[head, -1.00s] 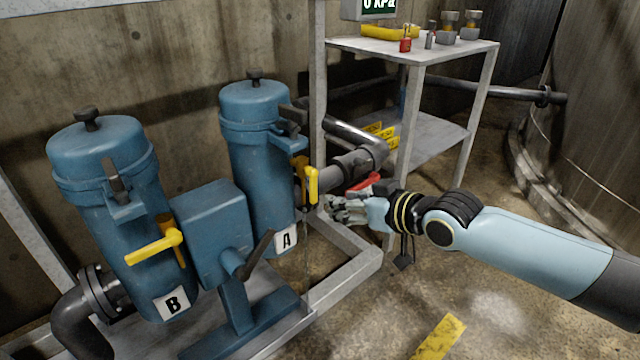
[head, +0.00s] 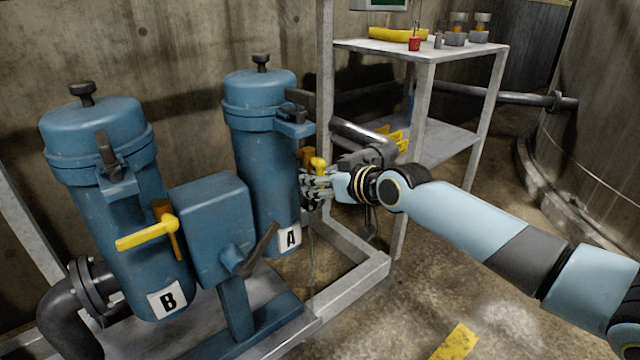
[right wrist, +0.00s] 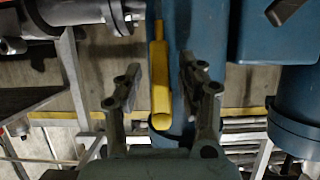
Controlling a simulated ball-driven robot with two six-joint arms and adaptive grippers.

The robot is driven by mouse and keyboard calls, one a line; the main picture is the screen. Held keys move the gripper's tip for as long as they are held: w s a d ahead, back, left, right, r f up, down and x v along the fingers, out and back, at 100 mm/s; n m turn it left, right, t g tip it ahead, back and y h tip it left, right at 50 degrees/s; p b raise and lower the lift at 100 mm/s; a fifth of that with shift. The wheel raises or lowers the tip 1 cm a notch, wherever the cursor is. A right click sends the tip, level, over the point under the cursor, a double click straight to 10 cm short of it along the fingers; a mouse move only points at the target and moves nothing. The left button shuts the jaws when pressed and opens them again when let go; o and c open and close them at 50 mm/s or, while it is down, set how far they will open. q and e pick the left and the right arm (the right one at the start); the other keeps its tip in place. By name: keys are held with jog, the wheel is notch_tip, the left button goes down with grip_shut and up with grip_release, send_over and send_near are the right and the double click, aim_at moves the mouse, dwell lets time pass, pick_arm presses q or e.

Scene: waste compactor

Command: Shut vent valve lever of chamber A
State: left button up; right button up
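Chamber A is the blue canister (head: 262,165) with an "A" label, at the middle of the head view. Its yellow vent valve lever (head: 318,163) is on its right side, mostly hidden behind my right gripper (head: 316,186). In the right wrist view, the yellow lever (right wrist: 160,85) lies lengthwise between the two fingers of my right gripper (right wrist: 161,72). The fingers are apart, with a gap on both sides of the lever. My left gripper is not in view.
Chamber B (head: 110,200) stands at the left with its own yellow lever (head: 148,235) sticking out leftward. A blue box with a dark handle (head: 258,250) stands between the chambers. A metal shelf (head: 425,50) and grey pipe are behind my right arm.

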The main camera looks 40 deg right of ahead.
grip_shut()
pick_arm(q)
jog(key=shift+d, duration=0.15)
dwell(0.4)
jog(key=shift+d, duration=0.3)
pick_arm(e)
jog(key=shift+a, duration=0.1)
